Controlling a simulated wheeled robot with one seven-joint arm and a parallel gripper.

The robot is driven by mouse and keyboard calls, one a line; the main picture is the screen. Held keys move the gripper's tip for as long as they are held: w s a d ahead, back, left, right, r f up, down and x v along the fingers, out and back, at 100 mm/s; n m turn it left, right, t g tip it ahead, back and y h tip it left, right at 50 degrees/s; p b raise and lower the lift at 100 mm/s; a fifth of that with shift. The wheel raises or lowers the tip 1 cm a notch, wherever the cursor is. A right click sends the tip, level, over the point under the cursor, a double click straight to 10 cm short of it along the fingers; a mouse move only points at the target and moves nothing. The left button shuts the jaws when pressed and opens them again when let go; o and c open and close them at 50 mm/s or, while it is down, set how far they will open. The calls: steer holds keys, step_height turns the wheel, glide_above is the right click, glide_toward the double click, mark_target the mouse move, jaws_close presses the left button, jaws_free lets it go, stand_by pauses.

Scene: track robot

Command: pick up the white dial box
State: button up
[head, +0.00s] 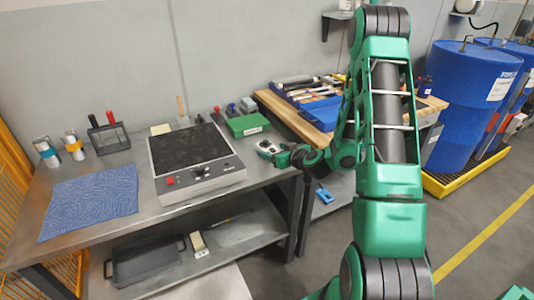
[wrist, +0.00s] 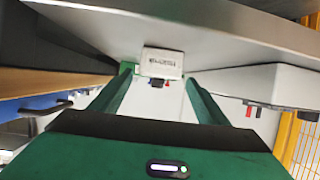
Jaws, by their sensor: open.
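The white dial box (wrist: 162,61) shows in the wrist view as a small pale box with a dark printed label and a black knob. It lies at the grey table's edge, ahead of my gripper (wrist: 158,80), centred between the two green fingers. My gripper is open, with a gap visible between the fingers. I cannot tell whether the fingertips reach past its sides. In the head view the box (head: 265,147) sits at the table's right end, partly hidden by my gripper (head: 281,154).
A large hotplate (head: 190,182) with a black top stands on the grey table (head: 125,228), left of the box. A green box (head: 246,125) lies behind the box. A wooden workbench (head: 295,121) with tools stands to the right. Blue barrels (head: 466,95) stand farther right.

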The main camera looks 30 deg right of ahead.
mark_target(271, 148)
steer(key=shift+x, duration=2.6)
steer(key=shift+d+r, duration=0.15)
steer(key=c, duration=1.3)
